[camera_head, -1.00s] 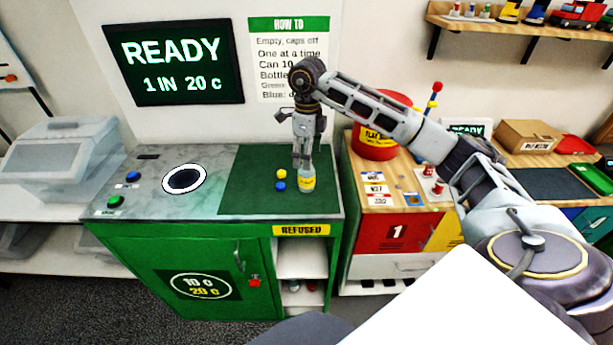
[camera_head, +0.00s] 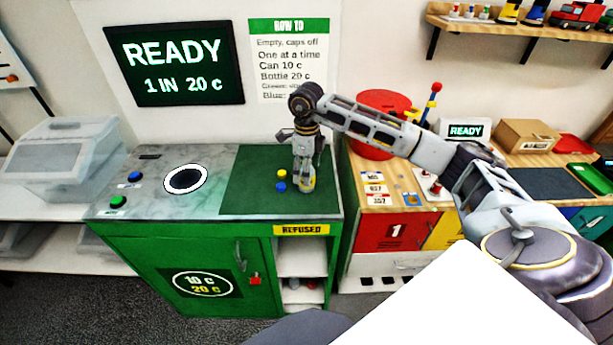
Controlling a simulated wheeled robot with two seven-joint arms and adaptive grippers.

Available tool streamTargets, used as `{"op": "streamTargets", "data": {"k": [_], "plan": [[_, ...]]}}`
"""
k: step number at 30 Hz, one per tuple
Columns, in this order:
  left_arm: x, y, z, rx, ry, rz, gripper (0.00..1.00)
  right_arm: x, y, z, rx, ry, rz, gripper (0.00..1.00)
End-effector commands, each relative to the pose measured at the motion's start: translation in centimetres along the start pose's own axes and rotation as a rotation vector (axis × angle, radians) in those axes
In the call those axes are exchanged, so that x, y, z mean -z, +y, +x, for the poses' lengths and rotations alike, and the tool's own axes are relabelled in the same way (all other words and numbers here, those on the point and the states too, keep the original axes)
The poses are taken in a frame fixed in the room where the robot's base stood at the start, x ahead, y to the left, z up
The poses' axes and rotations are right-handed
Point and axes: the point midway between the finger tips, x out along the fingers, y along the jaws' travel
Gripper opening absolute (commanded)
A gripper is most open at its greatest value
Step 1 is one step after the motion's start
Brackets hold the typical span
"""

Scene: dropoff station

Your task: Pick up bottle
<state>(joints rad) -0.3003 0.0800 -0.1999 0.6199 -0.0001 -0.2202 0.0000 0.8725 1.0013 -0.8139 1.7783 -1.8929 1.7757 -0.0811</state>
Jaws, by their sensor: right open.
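The bottle (camera_head: 307,187), clear with a yellow label, stands upright on the dark green mat (camera_head: 250,180) of the green machine. My right gripper (camera_head: 304,176) points down around the bottle's upper part and hides most of it. Its jaws are open; whether a finger touches the bottle I cannot tell. A yellow cap (camera_head: 282,173) and a blue cap (camera_head: 281,187) lie on the mat just left of the bottle. My left gripper is not in view.
A round white-rimmed hole (camera_head: 186,178) is in the grey counter, with blue (camera_head: 134,176) and green (camera_head: 118,201) buttons to its left. A red drum (camera_head: 376,150) stands on the wooden table at right. A screen reading READY (camera_head: 175,63) is behind.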

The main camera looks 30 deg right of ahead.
Motion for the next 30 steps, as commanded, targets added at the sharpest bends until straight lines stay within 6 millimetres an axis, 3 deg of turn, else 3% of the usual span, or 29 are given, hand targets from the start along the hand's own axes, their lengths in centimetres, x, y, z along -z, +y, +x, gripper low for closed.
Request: {"op": "streamTargets", "data": {"k": [7,16,30], "plan": [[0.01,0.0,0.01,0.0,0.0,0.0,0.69,-0.02,0.0,-0.02,0.0,0.0,0.0,0.71],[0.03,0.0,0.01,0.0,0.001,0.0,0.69,-0.02,0.0,-0.04,0.0,0.0,0.0,0.34],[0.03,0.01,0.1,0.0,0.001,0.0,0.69,-0.06,-0.03,-0.43,0.001,-0.002,0.0,0.34]]}}
